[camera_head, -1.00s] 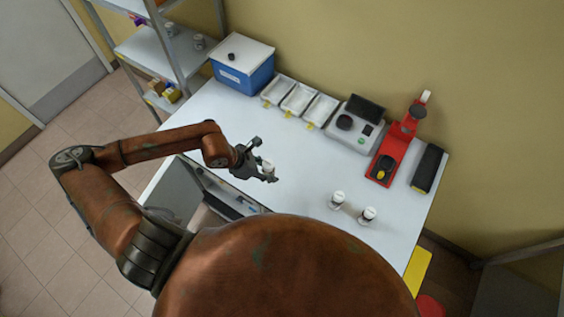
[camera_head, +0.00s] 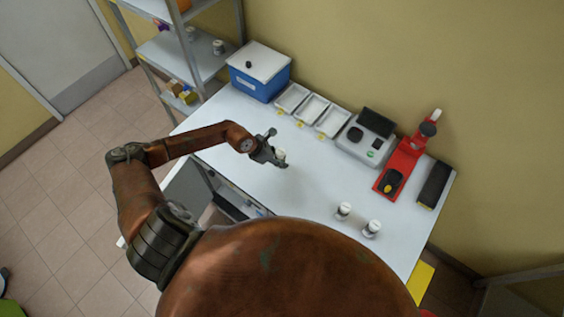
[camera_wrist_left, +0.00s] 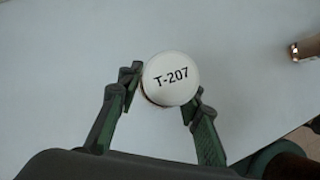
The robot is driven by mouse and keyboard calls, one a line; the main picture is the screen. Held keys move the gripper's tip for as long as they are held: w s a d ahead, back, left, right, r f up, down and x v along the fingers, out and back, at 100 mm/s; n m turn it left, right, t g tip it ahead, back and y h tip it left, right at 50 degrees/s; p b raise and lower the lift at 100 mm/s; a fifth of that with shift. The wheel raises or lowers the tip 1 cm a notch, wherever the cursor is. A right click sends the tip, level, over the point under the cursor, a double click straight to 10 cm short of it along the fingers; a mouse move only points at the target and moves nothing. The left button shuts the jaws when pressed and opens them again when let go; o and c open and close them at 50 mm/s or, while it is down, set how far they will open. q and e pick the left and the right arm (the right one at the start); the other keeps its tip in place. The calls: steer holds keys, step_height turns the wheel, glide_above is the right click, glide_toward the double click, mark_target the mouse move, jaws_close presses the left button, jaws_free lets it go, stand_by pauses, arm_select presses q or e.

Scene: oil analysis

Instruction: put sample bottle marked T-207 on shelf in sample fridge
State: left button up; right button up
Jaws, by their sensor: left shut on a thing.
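A sample bottle with a round white cap reading T-207 (camera_wrist_left: 171,78) is between the fingers of my left gripper (camera_wrist_left: 160,90) in the left wrist view. In the head view my left gripper (camera_head: 279,158) is shut on this bottle (camera_head: 280,155) over the white table; I cannot tell how high it is. The bottle's body is mostly hidden under its cap. A grey door (camera_head: 188,186) stands open below the table's front edge, beside a compartment (camera_head: 228,200); I cannot tell whether this is the sample fridge. My right gripper is out of view.
Two white-capped bottles (camera_head: 344,210) (camera_head: 372,228) stand on the white table (camera_head: 310,185). Along the back are a blue box (camera_head: 258,86), trays (camera_head: 312,107), a grey device (camera_head: 366,137), a red stand (camera_head: 400,165) and a black block (camera_head: 433,184). Shelving (camera_head: 185,55) stands left.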

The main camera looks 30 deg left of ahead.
arm_select(q)
steer(key=shift+w+f, duration=0.2)
steer(key=shift+f, duration=0.05)
steer(key=shift+w+a+f+p, duration=0.15)
steer(key=shift+f+p, duration=0.45)
steer(key=shift+f, duration=1.15)
steer(key=shift+f, duration=0.15)
steer(key=o, duration=1.2)
steer(key=shift+o, duration=0.2)
steer(key=shift+r, duration=0.2)
